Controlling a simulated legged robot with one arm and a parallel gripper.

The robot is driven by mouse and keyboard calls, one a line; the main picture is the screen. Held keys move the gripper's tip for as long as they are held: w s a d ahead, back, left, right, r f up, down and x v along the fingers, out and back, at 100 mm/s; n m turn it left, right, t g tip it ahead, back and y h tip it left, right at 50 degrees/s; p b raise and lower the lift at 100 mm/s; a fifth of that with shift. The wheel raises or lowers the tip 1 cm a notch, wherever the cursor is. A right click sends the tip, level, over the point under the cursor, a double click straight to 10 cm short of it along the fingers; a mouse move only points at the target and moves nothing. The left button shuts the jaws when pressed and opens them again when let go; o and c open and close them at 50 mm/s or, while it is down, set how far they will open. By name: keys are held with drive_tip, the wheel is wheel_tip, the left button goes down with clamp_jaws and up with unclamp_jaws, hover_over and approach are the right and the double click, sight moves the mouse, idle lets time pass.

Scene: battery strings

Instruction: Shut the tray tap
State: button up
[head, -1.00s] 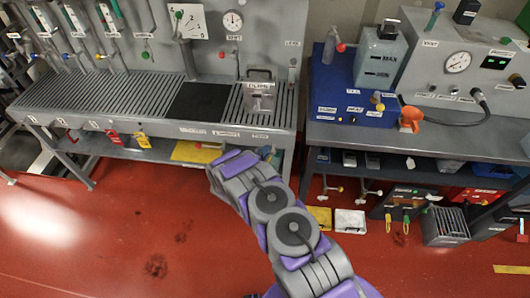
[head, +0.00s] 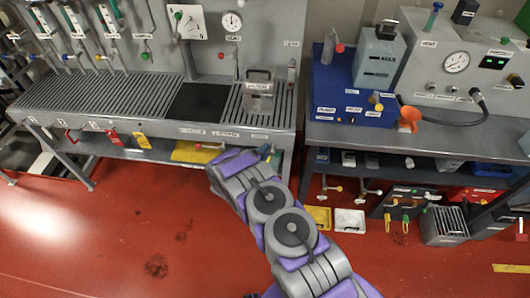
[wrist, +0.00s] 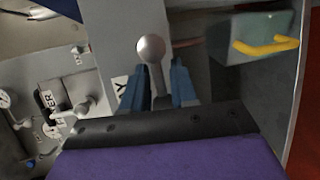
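In the wrist view a lever with a silver ball end (wrist: 150,48) stands in front of my gripper (wrist: 158,90). My two blue fingers stand apart on either side of its stem, and the ball shows beyond the fingertips. A white label (wrist: 120,88) ending in "Y" is partly hidden behind the left finger; I cannot read the rest, so I cannot be sure this lever is the tray tap. In the head view my purple and grey arm reaches to the front edge of the slatted tray bench (head: 95,95) and hides most of the gripper and lever.
In the wrist view a grey-green box with a yellow handle (wrist: 268,45) is close at the right, and small valves (wrist: 85,108) are at the left. In the head view a blue box (head: 335,90) stands on the right bench. Red floor (head: 120,230) is clear in front.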

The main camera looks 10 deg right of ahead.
drive_tip(key=shift+o, duration=0.6)
drive_tip(key=shift+a, duration=0.2)
drive_tip(key=p+v, duration=0.2)
drive_tip(key=v, duration=1.5)
drive_tip(key=shift+a+p, duration=0.2)
drive_tip(key=shift+p, duration=0.1)
